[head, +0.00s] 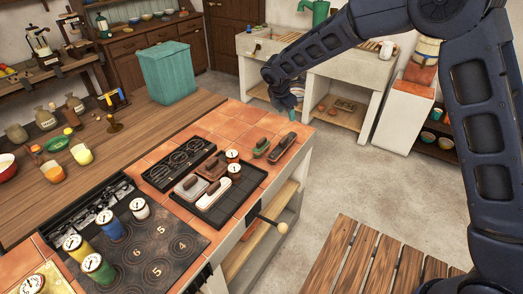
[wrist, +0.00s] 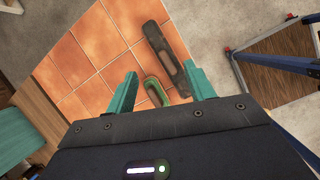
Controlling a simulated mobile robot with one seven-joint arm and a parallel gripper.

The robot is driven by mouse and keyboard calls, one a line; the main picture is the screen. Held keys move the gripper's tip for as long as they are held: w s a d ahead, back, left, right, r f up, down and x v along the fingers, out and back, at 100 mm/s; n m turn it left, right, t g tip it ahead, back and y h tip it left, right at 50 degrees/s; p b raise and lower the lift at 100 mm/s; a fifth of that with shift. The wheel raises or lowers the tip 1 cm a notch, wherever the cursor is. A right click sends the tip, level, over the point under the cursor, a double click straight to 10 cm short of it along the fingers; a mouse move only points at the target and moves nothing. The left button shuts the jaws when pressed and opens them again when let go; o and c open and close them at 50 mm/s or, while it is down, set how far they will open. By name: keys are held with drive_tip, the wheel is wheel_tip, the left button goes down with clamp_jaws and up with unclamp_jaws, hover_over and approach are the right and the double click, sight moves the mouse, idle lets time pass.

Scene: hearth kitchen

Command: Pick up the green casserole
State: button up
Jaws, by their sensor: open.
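The green casserole appears to be the small green piece with a dark top (head: 261,147) on the terracotta tiles at the counter's right end. In the wrist view its green part (wrist: 155,91) shows between my two teal fingers, near my gripper's body. My gripper (wrist: 161,71) is open and empty. In the head view my gripper (head: 285,100) hangs above and beyond the counter's far right corner, apart from the casserole. The casserole's lower part is hard to make out.
A long dark brown piece (head: 282,148) lies right beside the casserole; it also shows in the wrist view (wrist: 166,57), close to one finger. A black tray (head: 226,199) holds several handled pieces and small gauges. Bare tiles (head: 232,125) lie behind.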

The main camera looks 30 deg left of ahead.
sight(262, 139)
drive_tip(key=s+a+f+n, duration=0.1)
drive_tip(key=s+a+f, duration=0.2)
drive_tip(key=a, duration=0.1)
drive_tip(key=s+a+f+n, duration=0.2)
drive_tip(key=s+a+f, duration=0.2)
drive_tip(key=shift+s+f+n, duration=0.2)
drive_tip(key=shift+s+n, duration=0.1)
drive_tip(key=x, duration=1)
drive_tip(key=shift+w+a+f, duration=0.1)
drive_tip(key=shift+w+f, duration=0.15)
drive_tip(key=shift+w, duration=0.05)
drive_tip(key=c, duration=0.9)
drive_tip(key=shift+r, duration=0.15)
